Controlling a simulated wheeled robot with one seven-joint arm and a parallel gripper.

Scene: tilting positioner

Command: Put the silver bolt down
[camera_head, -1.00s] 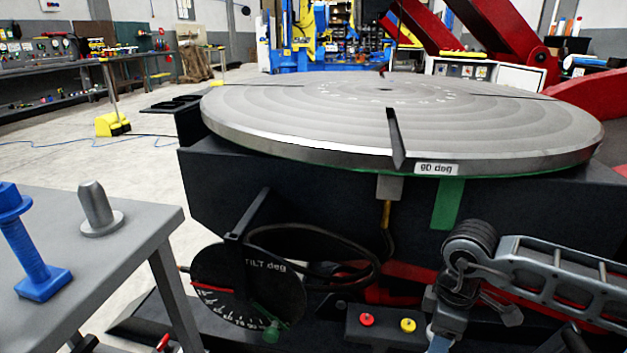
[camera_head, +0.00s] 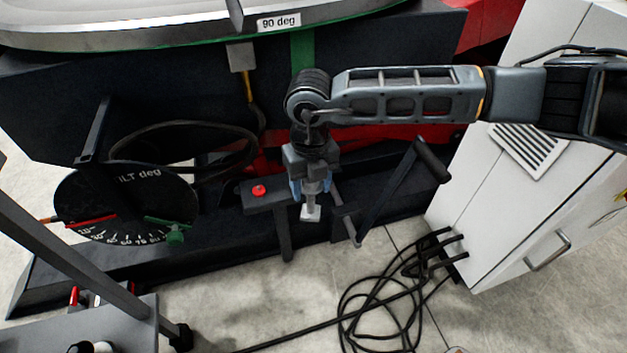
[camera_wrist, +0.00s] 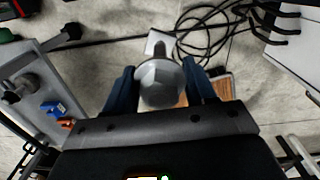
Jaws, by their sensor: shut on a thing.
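My gripper (camera_head: 312,188) is shut on the silver bolt (camera_head: 311,213) and holds it in the air in front of the dark positioner base. The bolt hangs roughly upright, with its pale square end below the fingers. In the wrist view its rounded head (camera_wrist: 160,82) sits between the two blue fingers of my gripper (camera_wrist: 160,90). The square end (camera_wrist: 157,42) shows beyond the head, over the floor. The fingers and head hide part of the shank.
A red button (camera_head: 258,190) and a crank handle (camera_head: 432,160) flank my gripper. A white cabinet (camera_head: 535,150) stands right, with black cables (camera_head: 385,300) on the floor. A tilt dial (camera_head: 125,205) is left. The wrist view shows a blue item (camera_wrist: 52,108) at left.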

